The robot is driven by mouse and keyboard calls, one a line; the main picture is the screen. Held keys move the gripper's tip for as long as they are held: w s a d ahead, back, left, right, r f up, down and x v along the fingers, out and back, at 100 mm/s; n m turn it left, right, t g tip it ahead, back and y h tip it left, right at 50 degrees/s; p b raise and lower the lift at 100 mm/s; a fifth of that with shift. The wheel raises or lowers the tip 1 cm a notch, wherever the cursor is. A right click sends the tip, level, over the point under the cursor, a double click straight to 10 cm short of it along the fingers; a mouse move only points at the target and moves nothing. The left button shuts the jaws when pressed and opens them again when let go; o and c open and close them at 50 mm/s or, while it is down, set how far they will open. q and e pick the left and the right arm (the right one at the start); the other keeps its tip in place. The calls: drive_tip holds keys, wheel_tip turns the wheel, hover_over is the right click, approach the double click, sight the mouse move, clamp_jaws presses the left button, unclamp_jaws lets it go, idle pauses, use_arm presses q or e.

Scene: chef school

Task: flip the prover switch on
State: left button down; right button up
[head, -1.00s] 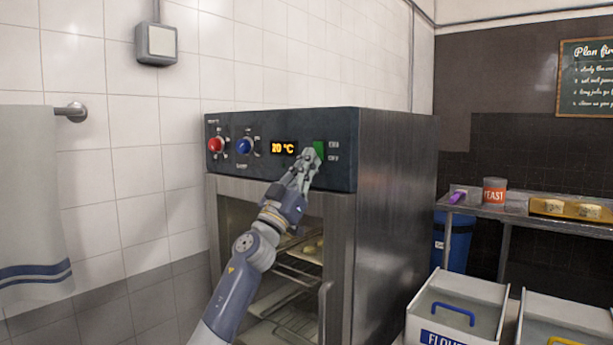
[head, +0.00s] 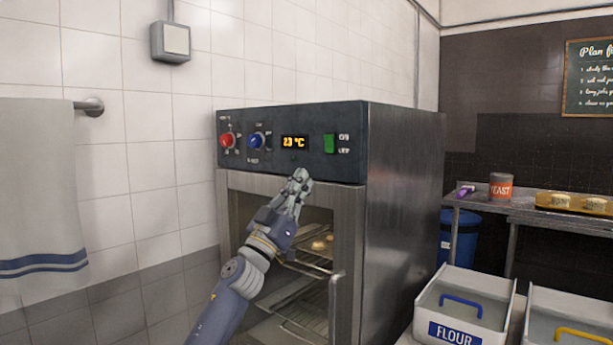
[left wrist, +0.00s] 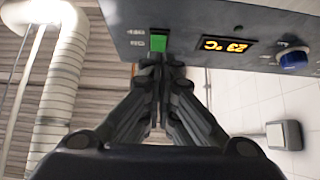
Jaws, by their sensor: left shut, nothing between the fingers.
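The prover (head: 405,200) is a steel cabinet with a dark control panel. Its green rocker switch (head: 329,144) is on the panel's right, beside small lettering; the switch also shows in the left wrist view (left wrist: 158,45). Which side of the rocker is pressed I cannot tell. The orange display (head: 294,142) left of the switch is lit and reads about 23 °C. My left gripper (head: 301,176) is shut and empty, below and left of the switch in the head view and apart from it. In the left wrist view its fingertips (left wrist: 160,62) are just below the switch.
A red knob (head: 227,141) and a blue knob (head: 257,141) sit on the panel's left. The prover's glass door (head: 275,260) is below, with dough on a rack inside. A flour bin (head: 463,310) stands at the right. A towel (head: 38,190) hangs at the left.

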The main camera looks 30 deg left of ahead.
use_arm(q)
drive_tip(key=b+v, duration=0.1)
drive_tip(key=v, duration=0.3)
drive_tip(key=shift+s+d+r, duration=0.1)
drive_tip(key=shift+s+r, duration=0.05)
drive_tip(key=shift+r, duration=0.05)
use_arm(e)
drive_tip(key=shift+s+a+f, duration=0.15)
drive_tip(key=shift+s+f, duration=0.05)
drive_tip(key=shift+f, duration=0.6)
use_arm(q)
drive_tip(key=shift+f, duration=0.1)
use_arm(e)
drive_tip(key=shift+w+a, duration=0.1)
drive_tip(key=shift+w, duration=0.05)
